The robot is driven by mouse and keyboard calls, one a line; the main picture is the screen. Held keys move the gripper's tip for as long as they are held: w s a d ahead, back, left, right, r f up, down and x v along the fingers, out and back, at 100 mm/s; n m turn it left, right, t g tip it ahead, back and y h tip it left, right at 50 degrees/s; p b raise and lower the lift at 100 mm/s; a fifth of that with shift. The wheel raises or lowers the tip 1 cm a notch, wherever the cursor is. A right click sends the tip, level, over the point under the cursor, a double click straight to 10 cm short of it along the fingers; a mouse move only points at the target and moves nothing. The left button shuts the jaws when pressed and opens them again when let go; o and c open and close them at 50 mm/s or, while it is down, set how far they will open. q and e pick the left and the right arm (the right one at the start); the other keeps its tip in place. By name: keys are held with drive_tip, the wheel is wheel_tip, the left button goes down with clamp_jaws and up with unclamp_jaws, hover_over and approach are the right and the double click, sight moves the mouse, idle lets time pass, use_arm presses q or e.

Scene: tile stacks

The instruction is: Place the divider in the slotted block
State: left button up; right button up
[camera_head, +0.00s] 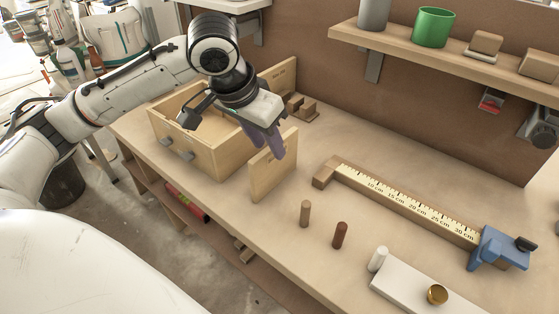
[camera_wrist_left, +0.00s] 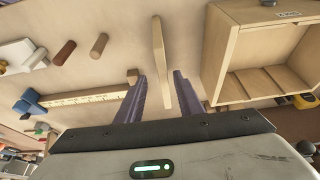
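The divider, which I take to be the thin light-wood panel (camera_head: 272,172), stands upright on the bench in front of the wooden box (camera_head: 222,159). It also shows edge-on in the left wrist view (camera_wrist_left: 159,50). My left gripper (camera_head: 276,150) is at the panel's top edge, fingers pointing down. In the left wrist view its purple fingers (camera_wrist_left: 159,95) are spread on either side of the panel, with gaps visible. A small brown notched block (camera_head: 303,110), apparently the slotted block, sits behind the panel near the back wall. My right gripper is out of view.
Another light-wood board (camera_head: 283,78) stands behind the box. A ruler (camera_head: 410,204) with a blue clamp (camera_head: 499,248) lies to the right. Tan (camera_head: 305,214) and dark brown (camera_head: 340,235) pegs stand near the front edge. A shelf (camera_head: 440,50) overhangs the back right.

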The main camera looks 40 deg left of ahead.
sight(275, 161)
use_arm(q)
drive_tip(key=x, duration=0.5)
drive_tip(key=b+x, duration=0.1)
drive_tip(key=x, duration=0.2)
drive_tip(key=shift+a+f, duration=0.2)
drive_tip(key=shift+a, duration=0.1)
clamp_jaws()
